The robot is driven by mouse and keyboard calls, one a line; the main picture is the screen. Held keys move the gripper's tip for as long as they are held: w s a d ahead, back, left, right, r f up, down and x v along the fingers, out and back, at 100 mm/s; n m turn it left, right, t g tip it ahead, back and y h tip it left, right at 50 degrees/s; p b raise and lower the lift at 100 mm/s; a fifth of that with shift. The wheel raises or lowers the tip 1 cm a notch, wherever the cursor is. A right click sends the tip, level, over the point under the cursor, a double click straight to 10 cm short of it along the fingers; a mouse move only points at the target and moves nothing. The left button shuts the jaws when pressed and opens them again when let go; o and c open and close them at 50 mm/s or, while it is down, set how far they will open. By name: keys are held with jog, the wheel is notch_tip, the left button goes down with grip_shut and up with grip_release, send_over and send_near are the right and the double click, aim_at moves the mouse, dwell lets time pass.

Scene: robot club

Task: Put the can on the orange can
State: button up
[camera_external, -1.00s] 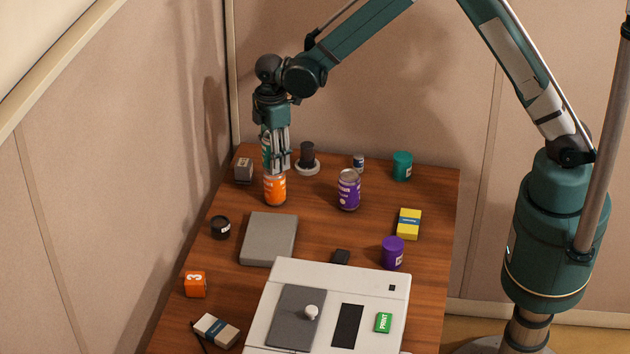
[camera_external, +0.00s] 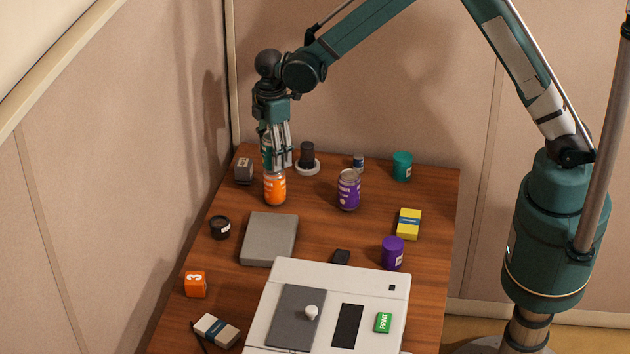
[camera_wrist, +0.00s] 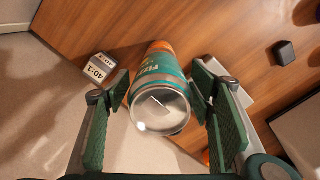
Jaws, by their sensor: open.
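The orange can (camera_external: 275,190) stands upright on the wooden table at the back left. A teal can (camera_external: 267,157) sits upright on top of it, partly hidden by my fingers. The wrist view shows the teal can's silver top (camera_wrist: 160,108) facing the camera, with a strip of the orange can (camera_wrist: 158,46) beyond it. My gripper (camera_external: 279,163) is open around the teal can. Its two fingers (camera_wrist: 160,82) stand on either side of the can, with a gap showing at least on the left. A purple can (camera_external: 348,190) stands to the right of the stack.
A grey box (camera_external: 244,171) and a black cylinder on a white base (camera_external: 307,158) stand close to the stack. A flat grey slab (camera_external: 269,239) lies in front of it. A teal container (camera_external: 402,166) stands at the back right. A white machine (camera_external: 327,305) fills the front.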

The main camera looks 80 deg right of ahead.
notch_tip(320, 180, up, 10)
jog(key=shift+r, duration=0.2)
dwell(0.3)
jog(key=shift+s+r, duration=0.1)
dwell(0.4)
jog(key=shift+s+a+r, duration=0.1)
jog(key=shift+r, duration=0.1)
jog(key=s+a+r+m+t, duration=0.2)
jog(key=s+a+r, duration=0.1)
jog(key=s+r, duration=0.65)
jog(key=s+a+r+m+t, duration=0.1)
jog(key=s+a+r+m, duration=0.1)
jog(key=s+r, duration=0.75)
jog(key=s+a+f+m+t, duration=0.1)
jog(key=s+a+m+t, duration=0.1)
jog(key=s, duration=0.9)
jog(key=s+a+m+t, duration=0.1)
jog(key=s+m+t, duration=0.1)
jog(key=s, duration=1)
jog(key=shift+a+f+m, duration=0.35)
jog(key=shift+f+m, duration=0.05)
jog(key=shift+m, duration=0.1)
